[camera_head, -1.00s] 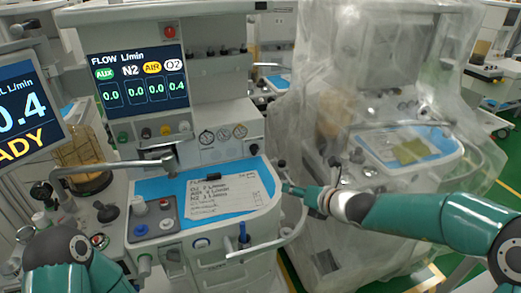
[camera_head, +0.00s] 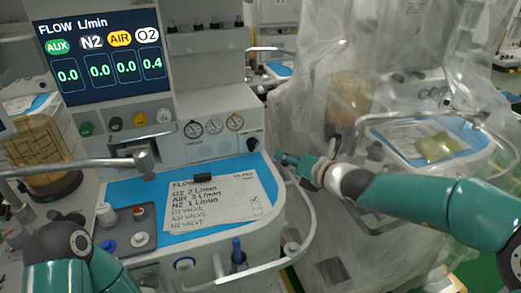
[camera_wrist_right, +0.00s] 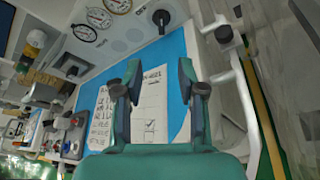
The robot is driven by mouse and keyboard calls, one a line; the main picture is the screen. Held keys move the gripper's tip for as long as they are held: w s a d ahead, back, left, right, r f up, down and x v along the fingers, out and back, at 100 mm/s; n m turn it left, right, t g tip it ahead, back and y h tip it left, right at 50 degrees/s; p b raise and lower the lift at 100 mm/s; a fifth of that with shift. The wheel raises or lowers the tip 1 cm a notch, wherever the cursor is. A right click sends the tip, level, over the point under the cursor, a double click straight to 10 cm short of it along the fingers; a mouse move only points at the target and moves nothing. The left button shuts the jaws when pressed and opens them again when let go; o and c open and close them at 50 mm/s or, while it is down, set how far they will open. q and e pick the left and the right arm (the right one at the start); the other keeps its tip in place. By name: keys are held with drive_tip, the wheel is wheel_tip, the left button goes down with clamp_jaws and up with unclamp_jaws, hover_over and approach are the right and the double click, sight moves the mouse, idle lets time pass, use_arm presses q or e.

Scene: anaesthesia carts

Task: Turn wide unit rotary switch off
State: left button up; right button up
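The wide anaesthesia unit (camera_head: 205,105) stands uncovered at the centre-left of the head view, with a lit flow screen. A black rotary switch (camera_head: 252,143) sits on its front panel, right of the three round gauges. The switch also shows in the right wrist view (camera_wrist_right: 161,17), at the top, beyond the fingertips. Its exact setting is too small to read. My right gripper (camera_head: 283,159) is to the right of and slightly below the switch in the head view, apart from it. In the wrist view its fingers (camera_wrist_right: 160,72) are spread with nothing between them. My left gripper is out of view.
A paper checklist (camera_head: 220,202) lies on the blue worktop, under the right gripper in the wrist view. A white rail (camera_head: 308,205) curves around the worktop's right side. A plastic-draped unit (camera_head: 400,90) stands close on the right. A metal arm (camera_head: 75,168) crosses at left.

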sight(256, 145)
drive_tip(key=shift+x, duration=0.8)
drive_tip(key=p+x, duration=0.5)
drive_tip(key=x, duration=0.8)
drive_tip(key=shift+w, duration=0.15)
drive_tip(key=shift+p+x, duration=0.35)
drive_tip(key=shift+x, duration=0.45)
drive_tip(key=shift+f, duration=0.15)
clamp_jaws()
